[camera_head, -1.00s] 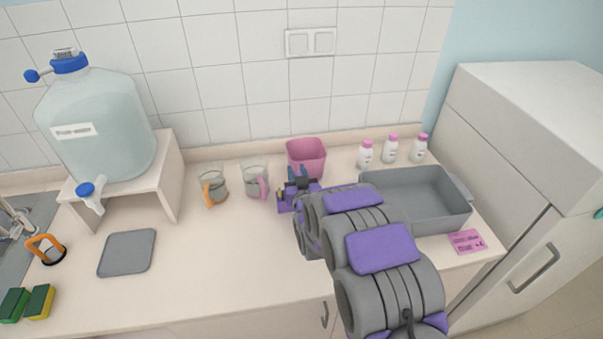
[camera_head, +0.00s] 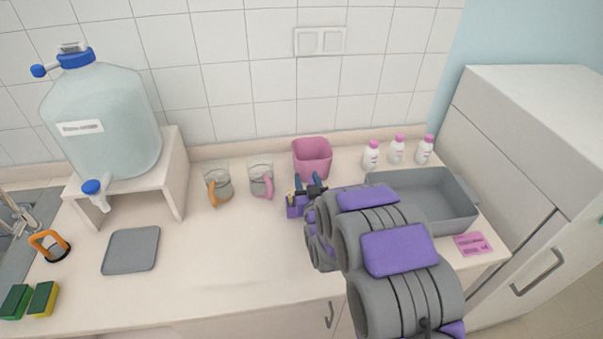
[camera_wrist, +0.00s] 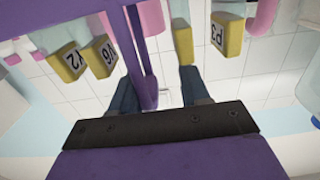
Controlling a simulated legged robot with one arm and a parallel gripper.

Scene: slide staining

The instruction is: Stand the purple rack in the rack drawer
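The purple rack (camera_head: 295,205) is on the counter side of my gripper in the head view, partly hidden by my arm. In the wrist view its purple frame (camera_wrist: 85,30) crosses the top, and a thin upright bar (camera_wrist: 146,60) comes down between my fingers. Slides with yellow ends sit at it, marked V2 (camera_wrist: 68,62), V6 (camera_wrist: 102,55) and P3 (camera_wrist: 227,35). My gripper (camera_wrist: 160,90) has its fingers apart. The bar lies close to the left finger, with a gap to the right one. No open drawer shows; a cabinet handle (camera_head: 329,315) is below the counter.
A grey basin (camera_head: 455,217) is right of my arm, with several pink-capped bottles (camera_head: 397,150) behind. A pink bin (camera_head: 312,158) and two glass beakers (camera_head: 262,180) stand behind the rack. A grey mat (camera_head: 131,250) lies left; the counter middle is clear.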

